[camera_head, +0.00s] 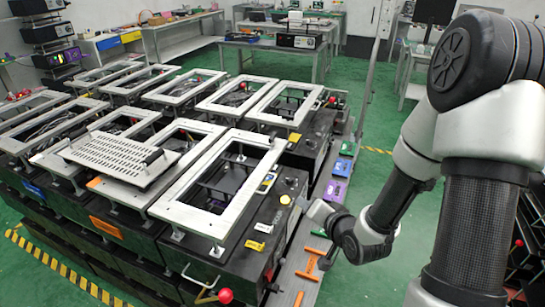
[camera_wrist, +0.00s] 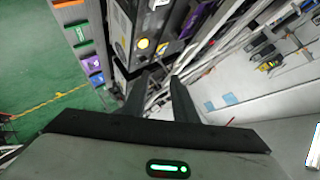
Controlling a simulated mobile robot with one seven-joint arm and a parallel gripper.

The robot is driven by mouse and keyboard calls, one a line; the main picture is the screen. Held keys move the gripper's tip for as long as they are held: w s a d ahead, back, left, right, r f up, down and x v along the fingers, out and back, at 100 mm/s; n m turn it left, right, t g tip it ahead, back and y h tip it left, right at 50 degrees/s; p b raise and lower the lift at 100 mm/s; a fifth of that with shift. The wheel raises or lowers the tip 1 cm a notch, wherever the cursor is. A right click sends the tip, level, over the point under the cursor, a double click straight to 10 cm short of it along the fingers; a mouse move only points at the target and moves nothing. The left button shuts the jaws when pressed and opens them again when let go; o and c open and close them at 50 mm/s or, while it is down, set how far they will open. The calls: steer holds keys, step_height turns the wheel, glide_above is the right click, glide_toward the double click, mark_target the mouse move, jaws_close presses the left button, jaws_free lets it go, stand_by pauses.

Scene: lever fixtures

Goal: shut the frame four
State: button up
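Several pale rectangular metal frames sit on black fixture boxes in the head view. No number shows, so I cannot tell which is frame four. The nearest frame (camera_head: 184,217) stands on short posts above its black box (camera_head: 262,218). A red ball lever (camera_head: 225,296) is at that box's front, and a yellow button (camera_head: 285,199) is on its top right. The lit button also shows in the wrist view (camera_wrist: 143,43). My gripper (camera_wrist: 160,82) is open and empty, its two dark fingers apart, near the box's right side. In the head view its fingertips are hard to make out.
A perforated plate (camera_head: 115,157) lies over the neighbouring frames. Another red ball (camera_head: 332,99) is on a box further back. Green floor is clear right of the ledge.

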steer(key=s+a+f+m+t+y+b, duration=0.2)
steer(key=a+f+m+t, duration=0.15)
steer(key=m, duration=0.25)
steer(key=b+x, duration=0.9)
steer(key=x, duration=0.8)
steer(key=shift+w+d+r+b, duration=0.15)
steer(key=shift+w+r+b, duration=0.1)
steer(key=shift+b, duration=0.1)
steer(key=shift+c, duration=0.5)
jaws_close()
